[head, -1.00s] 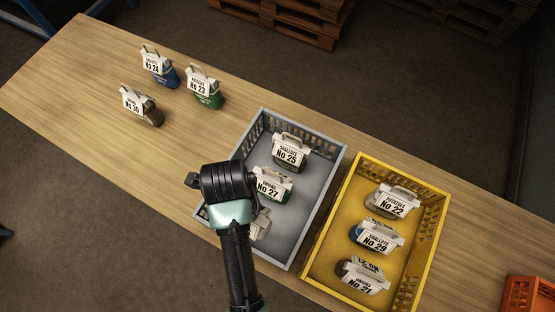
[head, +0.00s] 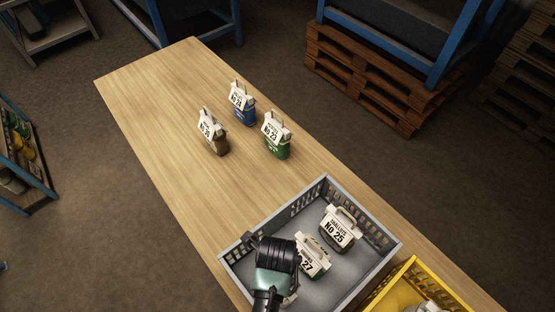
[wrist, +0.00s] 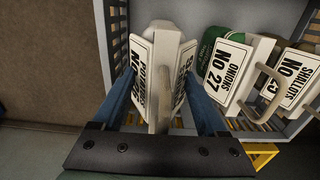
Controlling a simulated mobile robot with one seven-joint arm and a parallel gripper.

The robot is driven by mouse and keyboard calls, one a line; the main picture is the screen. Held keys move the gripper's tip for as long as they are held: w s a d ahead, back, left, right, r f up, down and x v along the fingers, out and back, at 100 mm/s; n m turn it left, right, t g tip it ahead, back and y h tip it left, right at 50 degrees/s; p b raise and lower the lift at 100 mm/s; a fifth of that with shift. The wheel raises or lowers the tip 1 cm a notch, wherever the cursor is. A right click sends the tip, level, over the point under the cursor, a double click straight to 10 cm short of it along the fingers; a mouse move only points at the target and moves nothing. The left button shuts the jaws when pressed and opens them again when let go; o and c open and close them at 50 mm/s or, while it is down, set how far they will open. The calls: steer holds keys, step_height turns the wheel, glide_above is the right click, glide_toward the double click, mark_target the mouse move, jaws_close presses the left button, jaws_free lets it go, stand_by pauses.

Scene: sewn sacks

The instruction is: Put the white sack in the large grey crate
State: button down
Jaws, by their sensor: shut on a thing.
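My gripper (wrist: 160,88) is shut on a white sack (wrist: 166,30) in the wrist view, with a blue finger on each side of its handle and labels. Its label reads potatoes; the number is partly hidden. The white sack is inside the large grey crate (wrist: 116,30), close to the crate's end wall. In the head view my arm hides most of it and only a pale bit (head: 291,299) shows. The grey crate (head: 375,266) stands on the table. I cannot tell whether the sack touches the crate floor.
Sacks No 27 (head: 314,257) and No 25 (head: 339,229) sit in the grey crate beside the held sack. A yellow crate (head: 412,272) with sacks stands to the right. A blue sack (head: 242,108), a green sack (head: 277,143) and a brown sack (head: 216,142) stand on the table (head: 165,110).

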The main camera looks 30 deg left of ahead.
steer(key=shift+w+f, duration=0.1)
steer(key=shift+f, duration=1.85)
jaws_free()
steer(key=shift+f, duration=0.1)
step_height(320, 180, up, 12)
steer(key=shift+r, duration=0.15)
